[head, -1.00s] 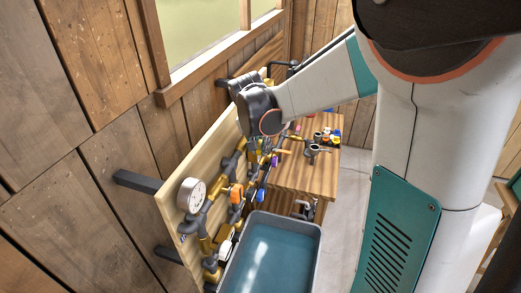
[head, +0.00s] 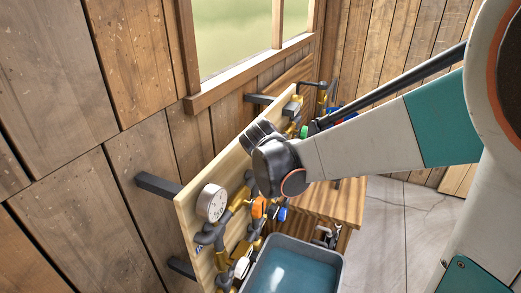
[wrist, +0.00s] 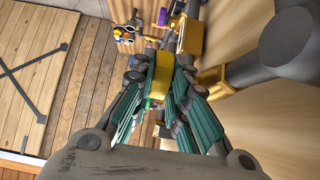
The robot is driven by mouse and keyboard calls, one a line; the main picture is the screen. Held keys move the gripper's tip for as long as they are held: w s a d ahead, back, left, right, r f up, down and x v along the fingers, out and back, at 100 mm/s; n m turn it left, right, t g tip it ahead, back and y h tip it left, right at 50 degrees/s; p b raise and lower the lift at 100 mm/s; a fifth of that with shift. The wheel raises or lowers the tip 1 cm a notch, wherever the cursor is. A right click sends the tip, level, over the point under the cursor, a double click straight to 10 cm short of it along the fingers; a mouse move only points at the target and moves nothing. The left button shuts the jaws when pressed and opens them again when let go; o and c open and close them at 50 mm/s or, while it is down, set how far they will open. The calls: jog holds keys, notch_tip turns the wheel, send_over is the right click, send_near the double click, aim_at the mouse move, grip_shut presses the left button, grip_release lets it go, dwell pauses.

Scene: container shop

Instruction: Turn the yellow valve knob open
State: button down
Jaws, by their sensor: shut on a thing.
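In the wrist view my gripper (wrist: 160,84) has its teal-sided fingers closed around a yellow block-like piece, the yellow valve knob (wrist: 159,72). The fingers hide its sides, and I cannot tell how far it is turned. A board (head: 187,206) with dark and yellow pipes is fixed to the wall in the head view. There my wrist covers the middle of the board and hides the fingers and the yellow knob.
A gauge (head: 211,203), an orange knob (head: 258,208), a blue knob (head: 282,214) and a white knob (head: 241,268) sit on the nearer pipes. A grey tub (head: 338,265) of bluish water stands below. A wooden bench (head: 347,203) is beyond it.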

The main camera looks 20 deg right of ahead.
jog(key=c, duration=1.6)
grip_release()
jog(key=shift+o, duration=0.2)
jog(key=shift+a+r, duration=0.1)
jog(key=v, duration=1.1)
jog(key=shift+s+a+r, duration=0.2)
jog(key=shift+s+r, duration=0.05)
jog(key=shift+s, duration=0.1)
